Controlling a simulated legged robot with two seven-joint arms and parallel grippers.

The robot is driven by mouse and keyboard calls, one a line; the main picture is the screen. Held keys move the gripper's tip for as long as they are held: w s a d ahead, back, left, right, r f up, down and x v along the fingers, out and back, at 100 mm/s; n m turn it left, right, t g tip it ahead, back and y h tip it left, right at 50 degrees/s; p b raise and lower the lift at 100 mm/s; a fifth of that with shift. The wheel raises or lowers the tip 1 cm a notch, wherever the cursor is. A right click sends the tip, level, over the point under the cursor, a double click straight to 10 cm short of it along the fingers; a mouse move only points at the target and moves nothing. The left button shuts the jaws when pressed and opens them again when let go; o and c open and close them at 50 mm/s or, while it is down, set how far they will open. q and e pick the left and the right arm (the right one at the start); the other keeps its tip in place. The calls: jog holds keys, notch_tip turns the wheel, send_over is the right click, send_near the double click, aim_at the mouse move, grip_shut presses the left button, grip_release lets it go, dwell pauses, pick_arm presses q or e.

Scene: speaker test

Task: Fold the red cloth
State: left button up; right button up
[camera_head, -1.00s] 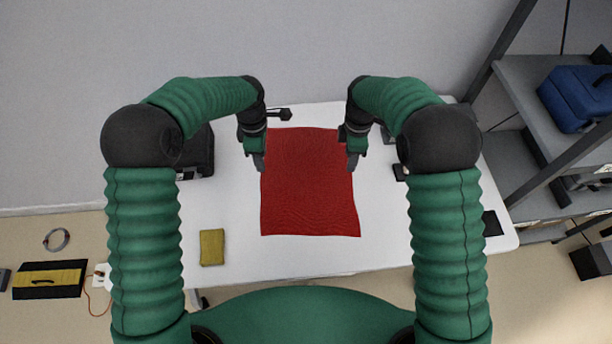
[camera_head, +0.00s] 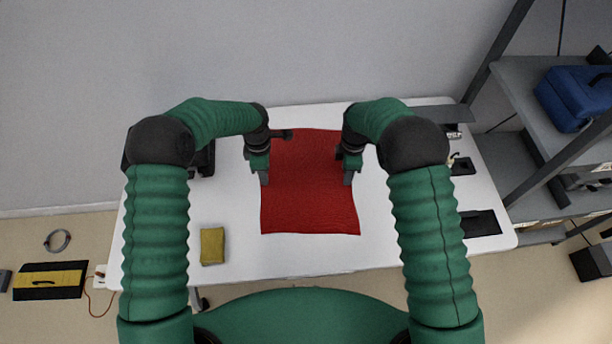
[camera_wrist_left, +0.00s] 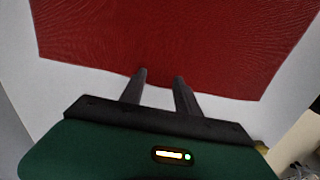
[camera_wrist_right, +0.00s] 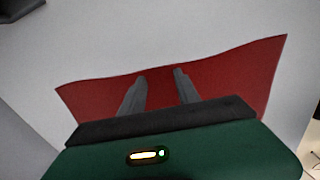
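The red cloth (camera_head: 306,205) lies spread on the white table, seen in the head view. Its far edge looks slightly wavy. My left gripper (camera_head: 264,180) is at the cloth's left edge, and my right gripper (camera_head: 348,180) is at its right edge, both about halfway along. In the left wrist view the fingers (camera_wrist_left: 160,76) are apart, with their tips at an edge of the cloth (camera_wrist_left: 180,40). In the right wrist view the fingers (camera_wrist_right: 160,76) are apart over the cloth (camera_wrist_right: 235,82). No cloth is visibly pinched in either. Contact cannot be told.
The white table (camera_head: 400,255) is clear in front of the cloth. A yellow cloth or sponge (camera_head: 212,246) lies at the front left. A black flat item (camera_head: 480,223) lies at the right. A shelf with a blue case (camera_head: 578,98) stands at the right.

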pick_arm(q)
grip_shut()
pick_arm(e)
jog(key=shift+s, duration=0.1)
grip_shut()
